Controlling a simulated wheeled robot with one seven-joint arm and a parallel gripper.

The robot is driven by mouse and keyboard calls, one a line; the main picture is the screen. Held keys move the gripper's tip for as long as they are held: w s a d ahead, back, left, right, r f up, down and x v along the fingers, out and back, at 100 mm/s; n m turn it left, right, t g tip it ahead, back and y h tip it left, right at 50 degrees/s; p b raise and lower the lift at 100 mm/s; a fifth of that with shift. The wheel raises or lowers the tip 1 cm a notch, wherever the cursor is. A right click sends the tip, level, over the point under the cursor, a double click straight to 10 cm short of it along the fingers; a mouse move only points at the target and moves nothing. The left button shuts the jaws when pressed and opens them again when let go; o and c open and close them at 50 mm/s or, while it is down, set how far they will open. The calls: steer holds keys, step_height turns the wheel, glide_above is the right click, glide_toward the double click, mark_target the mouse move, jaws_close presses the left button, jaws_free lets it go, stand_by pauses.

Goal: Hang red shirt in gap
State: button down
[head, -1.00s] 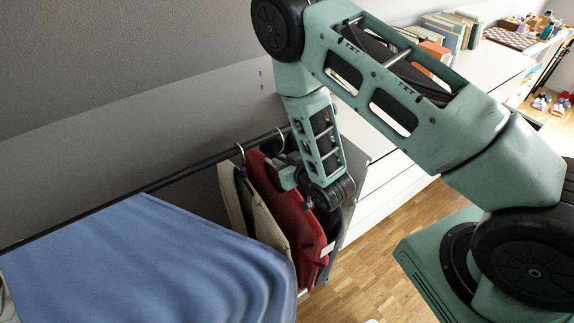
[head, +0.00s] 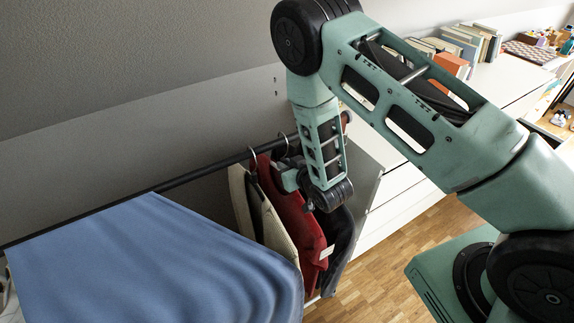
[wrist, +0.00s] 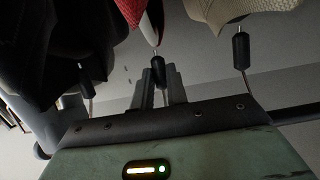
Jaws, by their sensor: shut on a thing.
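The red shirt (head: 303,215) hangs on a hanger below the dark clothes rail (head: 205,172) in the head view, between a beige garment (head: 268,215) on its left and a dark garment (head: 341,236) on its right. A small white tag shows at its lower edge. My gripper (head: 290,180) is at its upper part. In the wrist view the red fabric (wrist: 130,10) is at the top edge, and my gripper (wrist: 159,88) is shut on the black neck of its hanger (wrist: 158,70). Whether its hook rests on the rail cannot be told.
A large blue cloth (head: 150,262) hangs over the left part of the rail. Another hanger neck (wrist: 240,50) stands right of my fingers in the wrist view. White drawers (head: 395,195) and a grey side panel (head: 362,205) lie right of the clothes. Books (head: 455,50) stand on top.

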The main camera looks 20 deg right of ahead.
stand_by(0.3)
steer(key=c, duration=1.3)
jaws_free()
steer(key=shift+s, duration=0.1)
steer(key=b+v, duration=0.2)
steer(key=v, duration=0.7)
steer(key=shift+p+v, duration=4.1)
steer(key=shift+p, duration=0.35)
steer(key=shift+r, duration=0.1)
